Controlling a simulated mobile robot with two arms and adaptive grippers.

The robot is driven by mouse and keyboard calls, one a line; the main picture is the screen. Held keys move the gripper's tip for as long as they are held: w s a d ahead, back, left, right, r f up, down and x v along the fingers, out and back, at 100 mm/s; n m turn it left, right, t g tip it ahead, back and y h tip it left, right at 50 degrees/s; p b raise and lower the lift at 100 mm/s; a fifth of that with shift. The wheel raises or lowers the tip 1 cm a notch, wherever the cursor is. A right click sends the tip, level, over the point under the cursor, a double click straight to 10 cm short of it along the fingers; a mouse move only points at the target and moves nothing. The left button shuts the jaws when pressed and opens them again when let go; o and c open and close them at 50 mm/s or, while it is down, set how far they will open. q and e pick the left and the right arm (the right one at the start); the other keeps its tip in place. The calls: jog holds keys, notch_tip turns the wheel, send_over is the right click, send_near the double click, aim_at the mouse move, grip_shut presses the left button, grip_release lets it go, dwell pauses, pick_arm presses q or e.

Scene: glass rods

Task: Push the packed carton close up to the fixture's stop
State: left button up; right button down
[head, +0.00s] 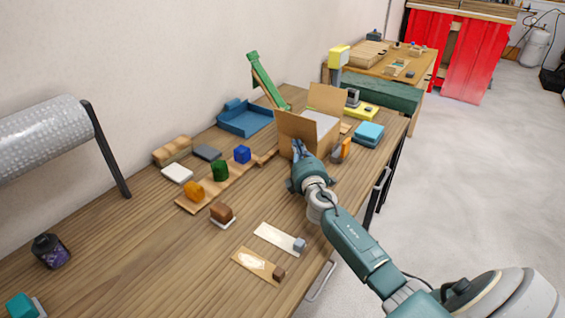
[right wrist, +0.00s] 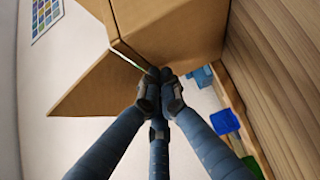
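The packed carton (head: 297,126) stands on the wooden table with flaps raised and something pale grey inside. It also fills the top of the right wrist view (right wrist: 185,28), with one flap spreading to the left. My right gripper (head: 299,151) is at the carton's near side. In the right wrist view its fingertips (right wrist: 160,78) are together, empty, at the carton's lower edge; I cannot tell whether they touch it. A wooden piece (head: 266,158) lies left of the carton; I cannot tell whether it belongs to the fixture, and no stop is clearly visible. My left gripper is out of view.
A wooden strip (head: 207,190) with coloured blocks lies left of the carton. A blue tray (head: 246,120) and a green arm-like stand (head: 265,80) are behind it. Bare table (head: 150,240) lies at the front left.

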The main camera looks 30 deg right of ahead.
jog(key=shift+s+a+f, duration=0.1)
jog(key=shift+s+a, duration=0.05)
jog(key=shift+s, duration=0.4)
jog(key=v, duration=1.1)
